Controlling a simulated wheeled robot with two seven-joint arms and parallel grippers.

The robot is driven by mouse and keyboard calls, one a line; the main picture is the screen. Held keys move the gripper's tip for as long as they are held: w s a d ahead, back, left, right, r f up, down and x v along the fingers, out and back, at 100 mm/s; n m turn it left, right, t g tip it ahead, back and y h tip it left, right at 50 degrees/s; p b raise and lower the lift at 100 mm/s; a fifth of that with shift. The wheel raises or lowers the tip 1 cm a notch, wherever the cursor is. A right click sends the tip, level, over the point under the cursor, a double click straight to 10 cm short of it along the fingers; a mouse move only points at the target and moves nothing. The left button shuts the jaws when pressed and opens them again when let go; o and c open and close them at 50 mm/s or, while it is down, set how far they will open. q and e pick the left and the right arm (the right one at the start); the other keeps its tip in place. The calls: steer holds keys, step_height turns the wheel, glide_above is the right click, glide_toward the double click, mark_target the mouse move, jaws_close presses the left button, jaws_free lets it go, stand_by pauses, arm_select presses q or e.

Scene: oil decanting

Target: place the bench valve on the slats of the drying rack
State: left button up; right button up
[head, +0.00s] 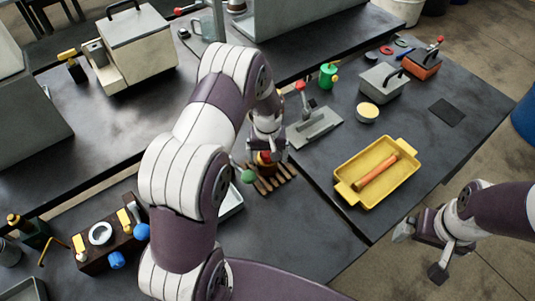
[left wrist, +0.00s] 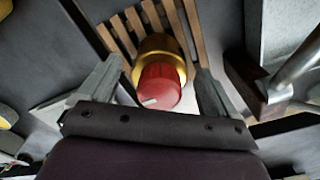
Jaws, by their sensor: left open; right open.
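The bench valve, with a red knob and a brass body (left wrist: 160,82), sits upright over the wooden slats of the drying rack (left wrist: 205,45) in the left wrist view. In the head view the valve (head: 265,158) is at the far end of the rack's slats (head: 283,172), partly hidden by my left gripper (head: 264,150). It appears to rest on the slats, though the contact is hidden. My left gripper is open, with one finger on each side of the valve and visible gaps. My right gripper (head: 420,252) is open and empty, off the bench at the right.
A yellow tray (head: 345,191) with an orange-brown roller stands right of the rack. A grey plate with a red-tipped lever (head: 313,127) is just behind. Bare bench (head: 310,235) lies in front.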

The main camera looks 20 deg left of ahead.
arm_select(q)
steer(key=shift+r, duration=0.25)
step_height(320, 180, up, 12)
steer(key=b, duration=0.2)
steer(key=s+d+m, duration=0.2)
steer(key=s, duration=0.6)
steer(key=s+d+m+t, duration=0.1)
steer(key=s+d+m, duration=0.1)
steer(key=s, duration=0.7)
steer(key=shift+d+r+m, duration=0.3)
steer(key=shift+r+m, duration=0.05)
steer(key=shift+m, duration=0.35)
steer(key=shift+s, duration=0.15)
